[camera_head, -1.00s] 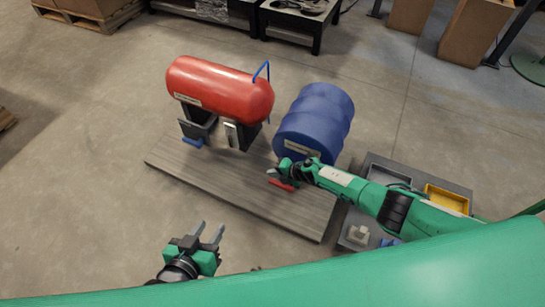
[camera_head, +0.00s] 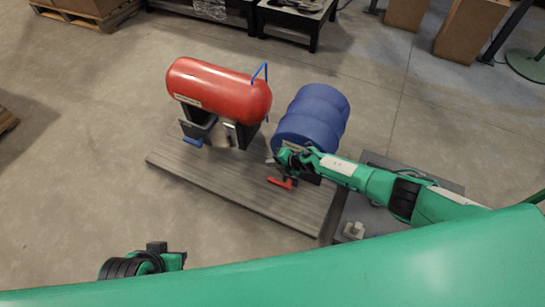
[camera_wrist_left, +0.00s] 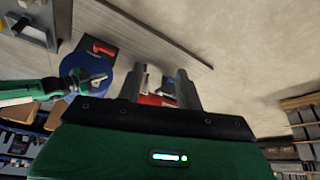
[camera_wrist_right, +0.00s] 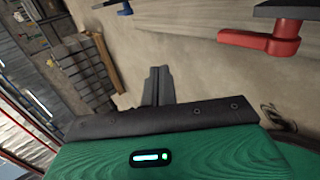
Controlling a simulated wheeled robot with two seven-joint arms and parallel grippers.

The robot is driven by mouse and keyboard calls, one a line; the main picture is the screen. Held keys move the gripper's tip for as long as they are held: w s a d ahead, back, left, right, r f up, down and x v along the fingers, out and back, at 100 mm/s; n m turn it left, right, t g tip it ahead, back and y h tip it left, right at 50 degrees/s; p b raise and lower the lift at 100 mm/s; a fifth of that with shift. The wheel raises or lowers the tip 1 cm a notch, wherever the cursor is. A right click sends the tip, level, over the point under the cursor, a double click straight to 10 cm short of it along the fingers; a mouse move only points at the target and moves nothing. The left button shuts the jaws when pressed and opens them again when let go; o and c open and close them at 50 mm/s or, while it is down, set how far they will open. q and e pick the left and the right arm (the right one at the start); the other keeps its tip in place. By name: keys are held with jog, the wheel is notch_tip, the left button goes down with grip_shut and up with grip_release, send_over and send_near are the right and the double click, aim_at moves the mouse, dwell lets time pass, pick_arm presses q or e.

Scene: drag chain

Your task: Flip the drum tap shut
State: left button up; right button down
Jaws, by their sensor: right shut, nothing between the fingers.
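The blue drum (camera_head: 312,118) lies on its side on the grey platform. Its tap has a red lever (camera_head: 281,183) below the drum's near end, in front of the platform's middle. The red lever also shows large at the upper right in the right wrist view (camera_wrist_right: 260,42). My right gripper (camera_head: 273,160) is shut and empty, just above the lever and apart from it; its fingers (camera_wrist_right: 157,86) lie together. My left gripper (camera_wrist_left: 163,85) has its fingers apart with nothing held.
A red tank (camera_head: 218,90) on a dark stand, with a blue pipe (camera_head: 261,72), is left of the drum. The grey platform (camera_head: 225,185) carries both. A grey bench (camera_head: 352,208) with a small pale block is at the right, partly under my right arm. Open floor lies left.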

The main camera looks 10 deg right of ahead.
pick_arm(q)
jog(key=shift+a+f+g+p, duration=0.2)
jog(key=shift+f+p, duration=0.15)
jog(key=shift+f, duration=0.25)
jog(key=shift+a+f+g+p, duration=0.1)
jog(key=shift+f+g+p, duration=0.1)
jog(key=shift+f+p, duration=0.25)
pick_arm(e)
jog(key=shift+r, duration=1.25)
